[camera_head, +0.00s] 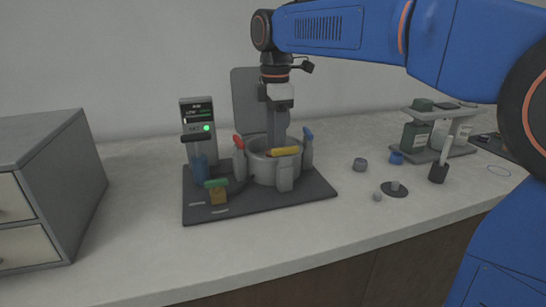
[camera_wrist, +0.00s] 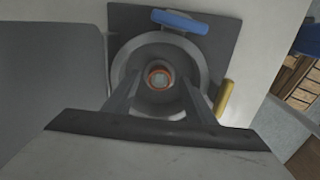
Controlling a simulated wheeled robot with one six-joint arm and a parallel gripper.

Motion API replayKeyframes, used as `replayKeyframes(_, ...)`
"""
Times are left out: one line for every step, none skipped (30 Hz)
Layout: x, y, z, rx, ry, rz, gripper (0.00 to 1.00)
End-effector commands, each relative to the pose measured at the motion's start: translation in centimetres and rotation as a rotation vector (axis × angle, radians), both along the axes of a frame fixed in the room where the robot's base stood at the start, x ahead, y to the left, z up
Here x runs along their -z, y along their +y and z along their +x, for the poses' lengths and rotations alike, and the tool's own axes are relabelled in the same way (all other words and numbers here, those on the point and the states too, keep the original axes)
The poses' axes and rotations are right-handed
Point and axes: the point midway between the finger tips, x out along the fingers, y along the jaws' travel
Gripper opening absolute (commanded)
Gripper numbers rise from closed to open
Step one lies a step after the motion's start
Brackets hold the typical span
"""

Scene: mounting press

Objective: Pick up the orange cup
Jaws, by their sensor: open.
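The orange cup is probably the small orange-brown ring with a grey centre (camera_wrist: 159,77) inside the round grey chamber in the wrist view. My gripper (camera_wrist: 160,92) is open there, with one finger on each side of the ring and no visible contact. In the head view, my gripper (camera_head: 278,143) points straight down into the mouth of the grey chamber (camera_head: 262,170). The chamber wall hides the cup and the fingertips in that view.
The chamber stands on a dark base plate (camera_head: 270,206) with red, blue and yellow-topped clamps around its rim. A control box with a green light (camera_head: 199,130) stands at its left. A grey drawer cabinet (camera_head: 80,165) is far left. Small parts and a bottle rack (camera_head: 440,152) are right.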

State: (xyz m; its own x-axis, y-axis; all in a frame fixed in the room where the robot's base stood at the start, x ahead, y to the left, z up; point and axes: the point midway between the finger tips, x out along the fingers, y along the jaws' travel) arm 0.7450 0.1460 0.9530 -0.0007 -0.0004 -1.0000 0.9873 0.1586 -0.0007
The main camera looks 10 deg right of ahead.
Motion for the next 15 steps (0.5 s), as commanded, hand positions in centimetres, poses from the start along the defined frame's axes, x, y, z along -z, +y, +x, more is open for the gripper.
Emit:
replayKeyframes(0.6,0.0,0.0,0.000,0.001,0.000,0.50)
replayKeyframes(0.9,0.0,0.0,0.000,0.001,0.000,0.50)
replayKeyframes(1.2,0.0,0.0,0.000,0.001,0.000,0.50)
replayKeyframes(1.4,0.0,0.0,0.000,0.001,0.000,0.50)
replayKeyframes(1.6,0.0,0.0,0.000,0.000,0.000,0.50)
replayKeyframes(1.7,0.0,0.0,0.000,0.000,0.000,0.50)
replayKeyframes(1.7,0.0,0.0,0.000,-0.001,0.000,0.50)
replayKeyframes(1.8,0.0,0.0,0.000,-0.001,0.000,0.50)
replayKeyframes(1.8,0.0,0.0,0.000,-0.001,0.000,0.50)
replayKeyframes(1.7,0.0,0.0,0.000,-0.001,0.000,0.50)
replayKeyframes(1.7,0.0,0.0,0.000,-0.001,0.000,0.50)
replayKeyframes(1.7,0.0,0.0,0.000,-0.001,0.000,0.50)
replayKeyframes(1.7,0.0,0.0,0.000,-0.001,0.000,0.48)
replayKeyframes(1.7,0.0,0.0,0.000,-0.001,0.000,0.41)
replayKeyframes(1.7,0.0,0.0,0.000,-0.001,0.000,0.31)
